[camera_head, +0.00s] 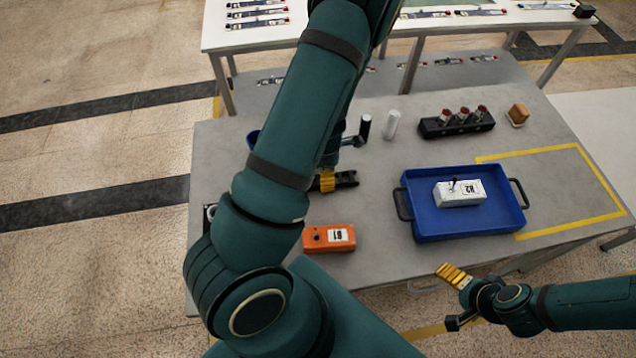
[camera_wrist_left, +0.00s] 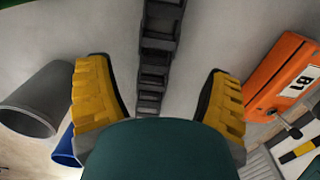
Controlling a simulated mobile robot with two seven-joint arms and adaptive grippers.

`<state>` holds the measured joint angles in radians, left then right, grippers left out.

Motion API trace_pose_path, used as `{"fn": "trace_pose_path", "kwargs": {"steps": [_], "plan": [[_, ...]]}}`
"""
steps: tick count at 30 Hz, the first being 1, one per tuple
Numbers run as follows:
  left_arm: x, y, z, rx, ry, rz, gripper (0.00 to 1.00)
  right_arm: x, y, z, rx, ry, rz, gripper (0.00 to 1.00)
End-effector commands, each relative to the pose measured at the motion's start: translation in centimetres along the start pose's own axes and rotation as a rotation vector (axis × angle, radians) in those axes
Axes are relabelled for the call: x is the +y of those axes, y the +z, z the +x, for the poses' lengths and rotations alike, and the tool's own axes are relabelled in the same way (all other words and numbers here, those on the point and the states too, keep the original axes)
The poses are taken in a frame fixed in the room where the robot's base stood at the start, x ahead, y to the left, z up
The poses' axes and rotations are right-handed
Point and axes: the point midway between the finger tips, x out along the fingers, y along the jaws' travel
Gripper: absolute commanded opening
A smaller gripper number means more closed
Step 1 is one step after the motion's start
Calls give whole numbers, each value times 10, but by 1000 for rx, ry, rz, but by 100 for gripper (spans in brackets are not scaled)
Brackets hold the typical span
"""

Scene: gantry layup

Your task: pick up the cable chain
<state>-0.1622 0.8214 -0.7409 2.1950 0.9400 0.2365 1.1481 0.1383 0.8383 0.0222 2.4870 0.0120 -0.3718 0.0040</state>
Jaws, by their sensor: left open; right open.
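The cable chain, a black linked strip, runs up the middle of the left wrist view (camera_wrist_left: 160,45). A short black piece of it appears to show in the head view (camera_head: 347,179), beside my left gripper's yellow finger. My left gripper (camera_wrist_left: 160,85) is open, with its yellow-padded fingers on either side of the chain and gaps to both. The chain's near end is hidden behind my green gripper body. In the head view my left arm hides most of that area. My right gripper (camera_head: 448,296) is open and empty, off the table's front edge.
An orange box marked B1 (camera_head: 329,238) lies in front of the chain. A blue tray (camera_head: 412,222) holds a white box (camera_head: 459,193). The yellow-taped area (camera_head: 560,190) has free room.

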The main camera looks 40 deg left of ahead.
Motion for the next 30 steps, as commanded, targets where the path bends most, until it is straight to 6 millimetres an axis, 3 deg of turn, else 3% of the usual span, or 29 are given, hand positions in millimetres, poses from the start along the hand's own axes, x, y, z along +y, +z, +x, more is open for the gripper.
{"fn": "trace_pose_path", "kwargs": {"steps": [9, 18, 20, 25, 30], "plan": [[3, -2, 44, 1, -1, -1, 80, 7, 3, 21, -1, 4, 0, 93], [3, -2, 46, 0, 0, -1, 80, 7, 3, 21, 0, 4, 0, 93], [3, -2, 46, 0, 0, -1, 63, 7, 3, 21, 0, 4, 0, 93], [3, -2, 46, 0, 0, -1, 3, 7, 3, 21, 0, 4, -1, 93], [3, -2, 46, 0, 0, -1, 2, 7, 3, 21, -1, 4, -1, 93]]}}
